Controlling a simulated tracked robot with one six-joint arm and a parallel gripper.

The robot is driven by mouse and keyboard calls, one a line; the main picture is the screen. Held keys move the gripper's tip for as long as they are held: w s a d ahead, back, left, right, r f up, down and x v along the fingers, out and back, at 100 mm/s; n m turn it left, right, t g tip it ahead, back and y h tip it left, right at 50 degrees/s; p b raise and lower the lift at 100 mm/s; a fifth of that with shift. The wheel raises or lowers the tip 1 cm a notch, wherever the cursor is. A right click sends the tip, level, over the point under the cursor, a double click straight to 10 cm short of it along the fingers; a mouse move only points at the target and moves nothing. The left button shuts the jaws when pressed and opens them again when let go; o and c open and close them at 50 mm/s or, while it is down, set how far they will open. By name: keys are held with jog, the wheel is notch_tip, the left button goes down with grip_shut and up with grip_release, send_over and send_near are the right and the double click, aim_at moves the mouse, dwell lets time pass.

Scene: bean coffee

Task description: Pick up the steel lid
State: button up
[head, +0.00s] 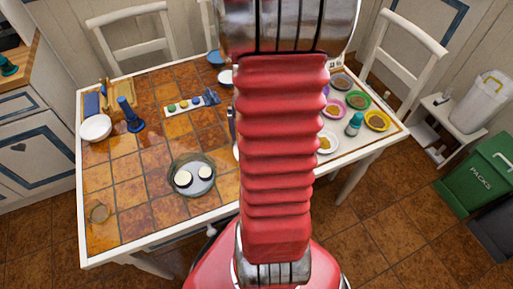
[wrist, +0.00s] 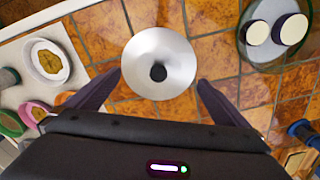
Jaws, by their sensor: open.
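The steel lid (wrist: 140,55) is a round, shiny disc with a black knob (wrist: 158,73) at its middle. It lies on the brown tiled table top, in the upper middle of the wrist view. My gripper (wrist: 160,77) is open, with one dark finger on each side of the lower part of the lid and the knob between them in the picture. I cannot tell how high the fingers are above the lid. In the head view my red arm hides the gripper and most or all of the lid.
A round glass dish (head: 194,189) with two white-topped round pieces stands left of my arm; it also shows in the wrist view (wrist: 255,52). Bowls of coloured contents (head: 377,121) and a teal bottle (head: 354,124) stand on the right. A blue object (head: 130,115) stands at left. The front-left tiles are mostly clear.

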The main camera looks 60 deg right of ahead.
jog(key=shift+f, duration=0.4)
jog(key=shift+f, duration=0.1)
jog(key=shift+d+f, duration=0.2)
jog(key=shift+f, duration=2.3)
jog(key=shift+c, duration=0.4)
jog(key=shift+s+a+f, duration=0.1)
jog(key=c, duration=1.2)
